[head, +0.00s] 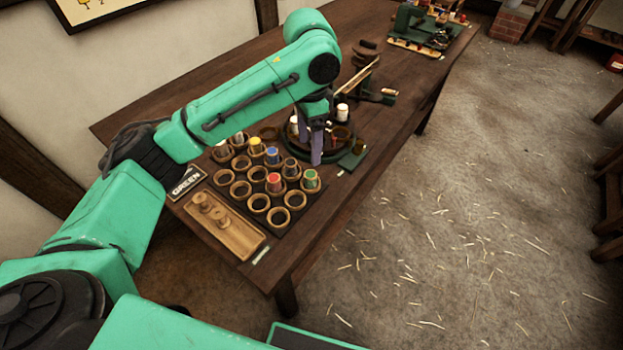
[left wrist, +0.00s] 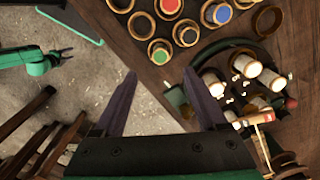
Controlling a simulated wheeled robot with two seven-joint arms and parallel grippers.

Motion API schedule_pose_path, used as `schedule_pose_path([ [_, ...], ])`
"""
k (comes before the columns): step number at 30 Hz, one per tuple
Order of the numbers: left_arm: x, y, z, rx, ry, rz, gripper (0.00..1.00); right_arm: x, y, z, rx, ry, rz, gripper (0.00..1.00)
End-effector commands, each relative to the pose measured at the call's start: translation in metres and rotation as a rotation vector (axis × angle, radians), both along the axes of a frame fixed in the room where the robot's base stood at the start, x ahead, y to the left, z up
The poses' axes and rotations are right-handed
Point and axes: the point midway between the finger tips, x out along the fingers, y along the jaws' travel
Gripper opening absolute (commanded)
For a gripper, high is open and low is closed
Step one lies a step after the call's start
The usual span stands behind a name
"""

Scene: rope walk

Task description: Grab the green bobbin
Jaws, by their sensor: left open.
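The green bobbin (head: 310,179) stands in a ring holder at the right edge of the dark rack in the head view. In the left wrist view the green bobbin (left wrist: 160,52) lies just beyond the fingertips, between their lines. My left gripper (head: 311,157) is open and empty, above the table near the bobbin and not touching it. Its two fingers (left wrist: 160,72) show wide apart in the left wrist view. My right gripper (left wrist: 65,53) is small at the upper left of the left wrist view; its jaws are too small to read.
Red (head: 275,183), blue (head: 272,155) and dark (head: 291,167) bobbins stand close by in the same rack. A round dark carousel (left wrist: 215,60) with white bobbins is beside it. A wooden tray (head: 240,238) and a GREEN sign (head: 186,182) lie to the left.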

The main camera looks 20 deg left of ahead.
Motion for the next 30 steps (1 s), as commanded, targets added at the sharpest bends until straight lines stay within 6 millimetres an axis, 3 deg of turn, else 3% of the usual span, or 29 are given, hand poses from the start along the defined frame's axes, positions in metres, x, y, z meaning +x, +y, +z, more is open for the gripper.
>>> schedule_pose_path([
  [1, -0.001, 0.000, -0.017, 0.000, 0.005, -0.001, 0.74, -0.006, 0.001, -0.005, 0.001, 0.009, -0.001, 0.50],
  [3, -0.001, 0.000, -0.031, 0.001, 0.003, -0.001, 0.74, -0.011, 0.002, -0.002, 0.002, 0.018, -0.002, 0.50],
  [15, 0.000, -0.002, -0.097, 0.000, -0.001, -0.002, 0.74, -0.001, 0.002, 0.005, 0.003, 0.002, -0.001, 0.50],
  [23, 0.000, -0.003, -0.107, -0.002, -0.004, -0.003, 0.74, -0.001, 0.001, 0.005, 0.001, 0.001, 0.000, 0.50],
  [25, 0.000, -0.003, -0.107, -0.002, -0.004, -0.003, 0.55, -0.001, 0.000, 0.005, 0.000, 0.001, 0.000, 0.50],
  [29, 0.000, -0.003, -0.107, -0.002, -0.004, -0.003, 0.05, -0.001, -0.001, 0.005, -0.001, 0.002, 0.001, 0.50],
  [30, 0.000, -0.003, -0.107, -0.002, -0.004, -0.003, 0.00, -0.001, -0.001, 0.005, -0.001, 0.002, 0.001, 0.50],
])
